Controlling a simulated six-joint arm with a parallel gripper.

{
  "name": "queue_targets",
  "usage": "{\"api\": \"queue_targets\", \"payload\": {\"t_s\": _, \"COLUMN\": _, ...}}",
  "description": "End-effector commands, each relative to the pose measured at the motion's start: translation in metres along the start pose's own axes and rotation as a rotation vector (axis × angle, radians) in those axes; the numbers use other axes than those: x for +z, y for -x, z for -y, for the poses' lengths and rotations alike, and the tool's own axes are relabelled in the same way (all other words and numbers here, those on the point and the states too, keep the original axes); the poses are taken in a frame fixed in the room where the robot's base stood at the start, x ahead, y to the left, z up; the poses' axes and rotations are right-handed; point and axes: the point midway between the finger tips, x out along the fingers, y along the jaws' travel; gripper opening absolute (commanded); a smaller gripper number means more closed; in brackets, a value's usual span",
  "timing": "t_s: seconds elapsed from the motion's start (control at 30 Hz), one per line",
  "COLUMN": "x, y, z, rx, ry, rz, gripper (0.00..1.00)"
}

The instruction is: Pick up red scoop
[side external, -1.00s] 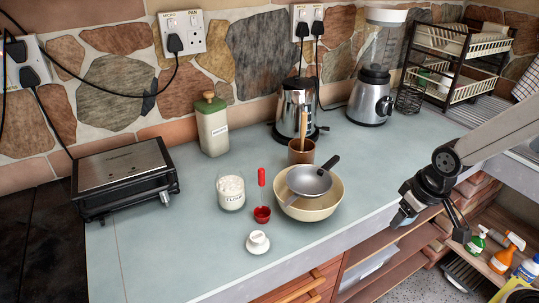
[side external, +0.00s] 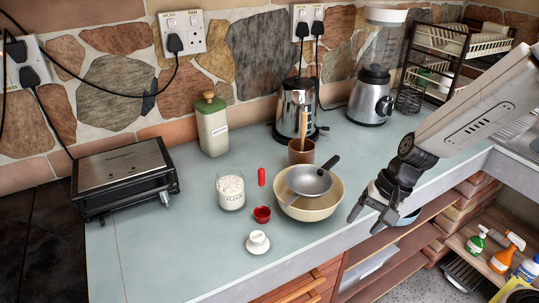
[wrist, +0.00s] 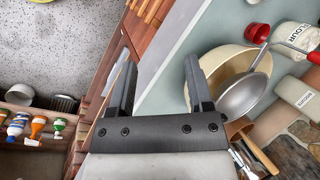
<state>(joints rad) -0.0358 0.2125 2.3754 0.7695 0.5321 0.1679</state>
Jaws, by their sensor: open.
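The red scoop (side external: 262,213) is on the grey-blue counter, its red cup toward the front and its handle pointing back toward the wall. It is between the flour jar (side external: 231,191) and the cream bowl (side external: 309,207). In the wrist view, the scoop's cup (wrist: 257,32) is at the upper right, and its red handle tip shows at the right edge. My gripper (side external: 364,224) is open and empty, near the counter's front edge, right of the bowl and well apart from the scoop. Its two fingers (wrist: 160,65) show spread in the wrist view.
A grey pan (side external: 309,181) rests across the cream bowl, between my gripper and the scoop. A small white lidded item (side external: 258,242) stands in front of the scoop. A brown cup (side external: 301,152) with a wooden utensil and a kettle (side external: 295,108) stand behind. The front-left counter is clear.

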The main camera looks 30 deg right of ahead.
Motion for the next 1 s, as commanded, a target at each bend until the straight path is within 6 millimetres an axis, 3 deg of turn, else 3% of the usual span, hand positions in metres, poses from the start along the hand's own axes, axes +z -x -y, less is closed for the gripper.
{"api": "queue_targets", "payload": {"t_s": 0.47, "x": -0.003, "y": -0.022, "z": 0.083, "rx": -0.268, "ry": -0.604, "rz": 0.231, "gripper": 0.66}}
{"api": "queue_targets", "payload": {"t_s": 1.0, "x": -0.043, "y": -0.027, "z": 0.171, "rx": -0.604, "ry": -1.200, "rz": 0.505, "gripper": 0.66}}
